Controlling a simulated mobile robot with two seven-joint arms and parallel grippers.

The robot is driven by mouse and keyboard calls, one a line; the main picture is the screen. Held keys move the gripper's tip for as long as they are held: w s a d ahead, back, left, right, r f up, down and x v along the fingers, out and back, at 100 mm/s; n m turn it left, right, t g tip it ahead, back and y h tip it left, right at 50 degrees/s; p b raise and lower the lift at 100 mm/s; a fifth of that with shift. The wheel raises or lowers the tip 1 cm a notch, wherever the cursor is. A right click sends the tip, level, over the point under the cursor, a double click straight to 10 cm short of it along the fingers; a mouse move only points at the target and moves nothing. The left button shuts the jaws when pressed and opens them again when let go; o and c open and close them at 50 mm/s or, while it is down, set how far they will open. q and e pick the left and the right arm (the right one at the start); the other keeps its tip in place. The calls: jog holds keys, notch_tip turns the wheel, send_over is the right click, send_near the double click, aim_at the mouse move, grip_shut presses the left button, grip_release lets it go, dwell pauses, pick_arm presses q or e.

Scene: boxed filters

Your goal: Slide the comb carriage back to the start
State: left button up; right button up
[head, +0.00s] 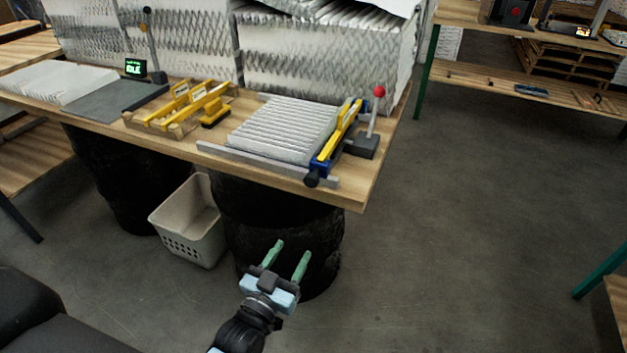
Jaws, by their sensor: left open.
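The comb carriage (337,135), a blue and yellow bar, stands across the right end of a white pleated filter (285,130) on the wooden bench. A dark knob (312,178) sits at its front end, by a grey rail (262,165) along the bench's front edge. My left gripper (291,247) has green fingers spread apart with nothing between them. It is in front of and below the bench, well apart from the carriage. My right gripper is not in view.
A lever with a red ball (379,91) stands right beside the carriage. Yellow frames (185,105) lie on the bench left of the filter, with a small lit display (135,67) farther left. A pale basket (190,222) and black drums are below. The floor at right is clear.

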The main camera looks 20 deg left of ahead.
aim_at(310, 183)
pick_arm(q)
jog(key=shift+w+d+r+n+t+y, duration=0.15)
jog(key=shift+w+r+t, duration=0.45)
jog(key=shift+w+r, duration=1.45)
jog(key=shift+w+d+r+n+t+y, duration=0.1)
jog(key=shift+w+r+t, duration=0.5)
jog(key=shift+w+r, duration=1.45)
jog(key=shift+w+d+r+n+t+y, duration=0.15)
jog(key=shift+w+r+t, duration=0.45)
jog(key=shift+w+r, duration=1.4)
jog(key=shift+w+a+f, duration=0.1)
jog(key=shift+w+f, duration=0.4)
grip_shut()
